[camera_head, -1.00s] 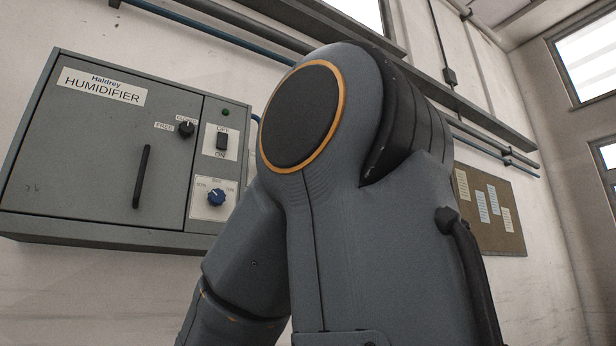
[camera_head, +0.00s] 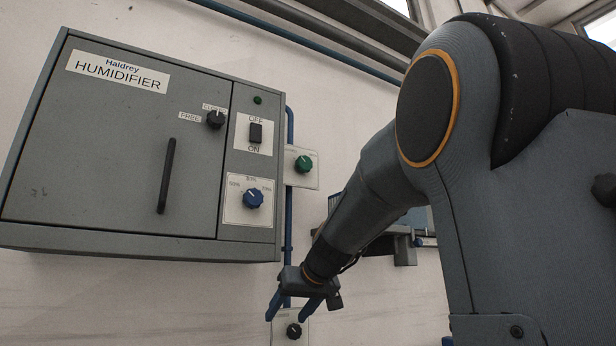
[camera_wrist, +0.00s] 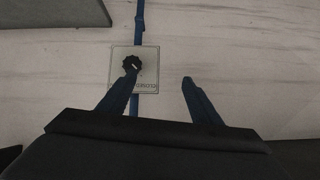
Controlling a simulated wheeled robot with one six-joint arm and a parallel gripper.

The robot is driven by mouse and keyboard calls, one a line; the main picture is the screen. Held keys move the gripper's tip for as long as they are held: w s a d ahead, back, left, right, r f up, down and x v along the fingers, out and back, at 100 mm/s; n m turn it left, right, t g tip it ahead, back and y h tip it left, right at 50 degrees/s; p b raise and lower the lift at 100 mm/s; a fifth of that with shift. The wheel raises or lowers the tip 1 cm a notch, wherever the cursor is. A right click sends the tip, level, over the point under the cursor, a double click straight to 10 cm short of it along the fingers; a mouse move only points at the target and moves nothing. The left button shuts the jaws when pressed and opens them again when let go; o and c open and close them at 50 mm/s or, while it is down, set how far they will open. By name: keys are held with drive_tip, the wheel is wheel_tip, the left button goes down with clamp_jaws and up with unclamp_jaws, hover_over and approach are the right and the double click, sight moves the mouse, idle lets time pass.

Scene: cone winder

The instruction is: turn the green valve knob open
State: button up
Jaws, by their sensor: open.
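The green valve knob (camera_head: 304,163) sits on a small pale plate on the blue pipe, just right of the humidifier box, in the head view. It is not seen in the wrist view. My gripper (camera_head: 290,308) is open and empty, well below the green knob and apart from it. In the wrist view its two blue fingers (camera_wrist: 158,80) are spread. The left fingertip overlaps a black knob (camera_wrist: 132,64) on a pale plate; I cannot tell whether they touch. That black knob also shows low in the head view (camera_head: 293,330).
The grey humidifier box (camera_head: 110,150) holds a black handle (camera_head: 167,176), a black latch knob (camera_head: 215,119), a black switch (camera_head: 255,132) and a blue dial (camera_head: 253,198). The blue pipe (camera_head: 289,230) runs down the wall. Wall between the green knob and my gripper is mostly clear.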

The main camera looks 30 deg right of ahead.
drive_tip(key=d+r+t, duration=0.2)
drive_tip(key=r, duration=0.7)
drive_tip(key=d+r+t, duration=0.1)
drive_tip(key=d+r, duration=0.2)
drive_tip(key=r, duration=0.6)
drive_tip(key=n+t, duration=0.4)
approach(306, 163)
drive_tip(key=w, duration=0.2)
drive_tip(key=w+p, duration=0.3)
drive_tip(key=w, duration=0.3)
drive_tip(key=shift+w+a+f+p, duration=0.1)
drive_tip(key=shift+w+p, duration=0.25)
drive_tip(key=shift+w, duration=0.05)
drive_tip(key=c, duration=1)
drive_tip(key=shift+c, duration=0.2)
